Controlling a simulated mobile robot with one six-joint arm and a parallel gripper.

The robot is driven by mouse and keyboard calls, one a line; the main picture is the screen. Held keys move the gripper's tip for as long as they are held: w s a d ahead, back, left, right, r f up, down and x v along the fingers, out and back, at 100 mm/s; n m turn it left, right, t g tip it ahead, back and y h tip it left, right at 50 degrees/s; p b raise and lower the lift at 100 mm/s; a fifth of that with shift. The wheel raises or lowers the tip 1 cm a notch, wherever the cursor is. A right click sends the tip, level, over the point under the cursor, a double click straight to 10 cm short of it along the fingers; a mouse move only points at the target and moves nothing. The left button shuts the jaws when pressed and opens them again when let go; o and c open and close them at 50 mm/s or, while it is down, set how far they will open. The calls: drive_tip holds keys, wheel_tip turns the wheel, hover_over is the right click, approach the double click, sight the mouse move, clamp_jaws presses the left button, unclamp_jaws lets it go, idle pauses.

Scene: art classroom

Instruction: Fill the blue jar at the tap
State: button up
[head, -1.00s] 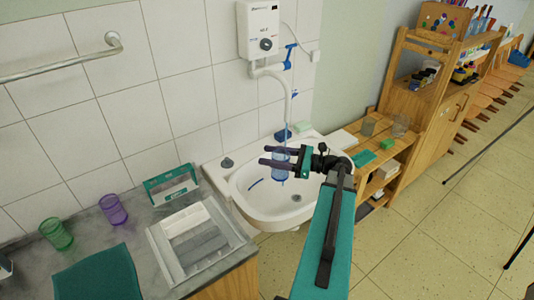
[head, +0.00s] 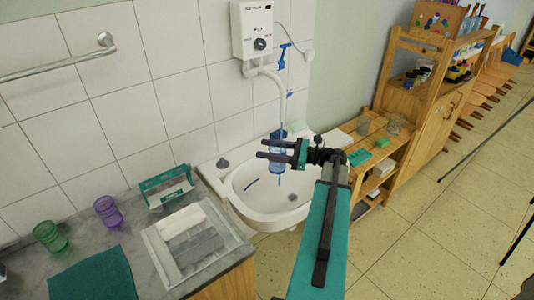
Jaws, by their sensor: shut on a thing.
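The blue jar (head: 277,162) is see-through and upright, held above the white sink basin (head: 247,184). My gripper (head: 268,149) reaches in from the right and is shut on the jar, with its dark fingers around it. The tap is a white wall heater (head: 258,30) with a pale spout pipe (head: 282,95) that runs down toward the jar. A blue lever (head: 284,50) sits beside the pipe. The spout's lower end is close to the jar's top. I cannot tell whether water runs or whether the jar holds any.
Left of the sink, a grey counter carries a purple cup (head: 107,211), a green cup (head: 50,237), a teal-and-white box (head: 166,187), a grey tray (head: 155,242) and a teal cloth (head: 92,275). A wooden shelf (head: 398,150) with glass jars stands to the right.

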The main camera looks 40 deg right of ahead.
drive_tip(key=shift+w+d, duration=0.75)
drive_tip(key=shift+d, duration=0.2)
drive_tip(key=shift+w+d, duration=0.7)
drive_tip(key=shift+d, duration=0.25)
drive_tip(key=w+d+p, duration=0.1)
drive_tip(key=w+d, duration=0.3)
drive_tip(key=d, duration=0.2)
drive_tip(key=shift+w, duration=0.3)
idle(0.4)
idle(4.8)
